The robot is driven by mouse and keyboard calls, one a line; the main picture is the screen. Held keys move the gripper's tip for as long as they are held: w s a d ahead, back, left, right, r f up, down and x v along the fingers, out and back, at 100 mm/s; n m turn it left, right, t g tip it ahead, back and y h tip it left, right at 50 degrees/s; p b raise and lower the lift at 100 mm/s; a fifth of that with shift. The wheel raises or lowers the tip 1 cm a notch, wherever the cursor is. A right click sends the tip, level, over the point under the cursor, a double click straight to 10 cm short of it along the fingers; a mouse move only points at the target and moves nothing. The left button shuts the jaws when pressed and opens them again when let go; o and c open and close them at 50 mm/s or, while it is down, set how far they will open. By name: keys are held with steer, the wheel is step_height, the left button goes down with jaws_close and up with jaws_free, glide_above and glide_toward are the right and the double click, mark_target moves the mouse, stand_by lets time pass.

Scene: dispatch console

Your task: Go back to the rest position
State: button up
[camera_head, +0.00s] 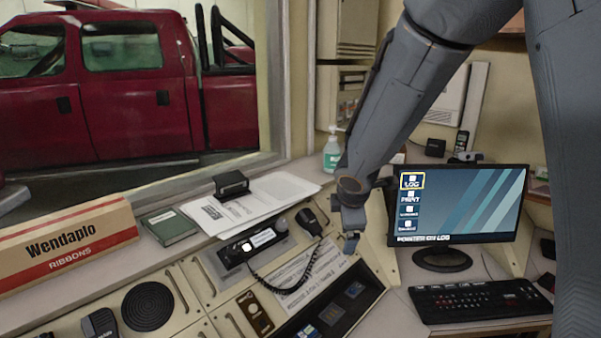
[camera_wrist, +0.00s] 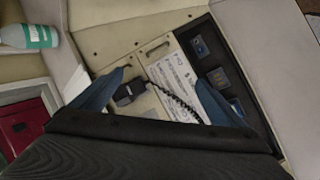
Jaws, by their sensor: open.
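My gripper (camera_head: 349,232) hangs over the console at the end of my grey arm, between the radio microphone and the monitor. In the wrist view its two blue fingers (camera_wrist: 165,100) stand wide apart with nothing between them that they hold. Beyond them lie the black handheld microphone (camera_wrist: 129,92) with its coiled cord and a white printed sheet (camera_wrist: 185,90). The microphone (camera_head: 309,222) also shows in the head view, just left of my gripper. My gripper appears above the console surface and apart from these things.
A monitor (camera_head: 463,203) and a keyboard (camera_head: 480,300) stand to the right. A hand-sanitizer bottle (camera_head: 332,150) stands behind my forearm. On the ledge at left are papers (camera_head: 285,190), a black box (camera_head: 231,183), a green book (camera_head: 169,227) and a Wendaplo ribbons box (camera_head: 65,246).

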steer(key=s+d+f+m+g, duration=0.2)
steer(key=s+d+m, duration=0.1)
steer(key=s+m, duration=0.6)
steer(key=s+d+f+m+g, duration=0.2)
steer(key=s+m, duration=0.7)
steer(key=s, duration=0.6)
steer(key=shift+s+d+g+y, duration=0.2)
steer(key=shift+d+g+y, duration=0.1)
steer(key=shift+d+g, duration=0.5)
steer(key=shift+d, duration=0.1)
